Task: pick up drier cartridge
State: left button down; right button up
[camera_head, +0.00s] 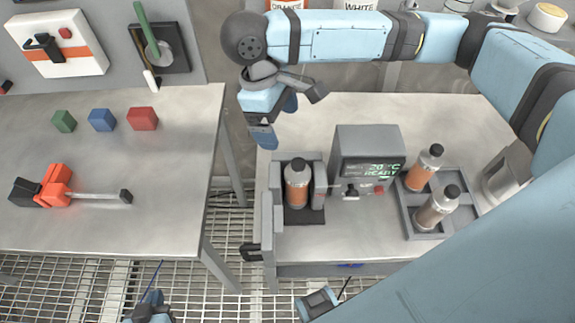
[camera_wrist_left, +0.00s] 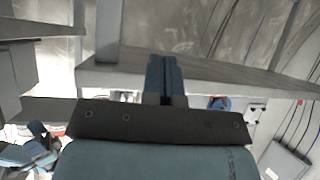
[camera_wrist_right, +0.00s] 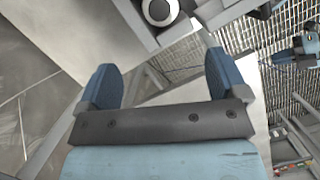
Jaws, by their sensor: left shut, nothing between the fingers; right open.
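One cartridge (camera_head: 297,185) stands upright in the bay of a grey machine (camera_head: 368,145) with a lit display. Two more, a cartridge (camera_head: 423,168) and a cartridge (camera_head: 437,208), stand in a grey tray (camera_head: 408,222). My right gripper (camera_head: 275,121) is open and empty, above the table behind the bay. A round dark cap (camera_wrist_right: 160,11) shows beyond its fingers (camera_wrist_right: 160,82). My left gripper (camera_head: 150,305) is shut and empty, low at the bottom edge; its fingers (camera_wrist_left: 162,76) touch.
A metal cup (camera_head: 505,183) stands right of the tray. The left table (camera_head: 150,240) holds a red-and-black tool (camera_head: 58,187) and three cubes: green (camera_head: 64,121), blue (camera_head: 102,119) and red (camera_head: 143,118). A gap with grated floor (camera_head: 228,215) separates the tables.

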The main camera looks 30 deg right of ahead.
aim_at(296, 161)
jog(key=x, duration=0.8)
jog(key=shift+s, duration=0.1)
jog(key=shift+s+d+f, duration=0.1)
jog(key=shift+d+f, duration=0.05)
jog(key=shift+f, duration=0.3)
jog(key=x, duration=0.3)
jog(key=shift+s+d+f, duration=0.15)
jog(key=shift+s+f, duration=0.05)
jog(key=shift+s, duration=0.1)
jog(key=shift+d+f, duration=0.1)
jog(key=shift+f, duration=0.4)
pick_arm(q)
jog(key=shift+s+f, duration=0.55)
jog(key=shift+f, duration=0.05)
pick_arm(e)
jog(key=c, duration=1.6)
jog(key=shift+r, duration=0.15)
jog(key=shift+c, duration=0.2)
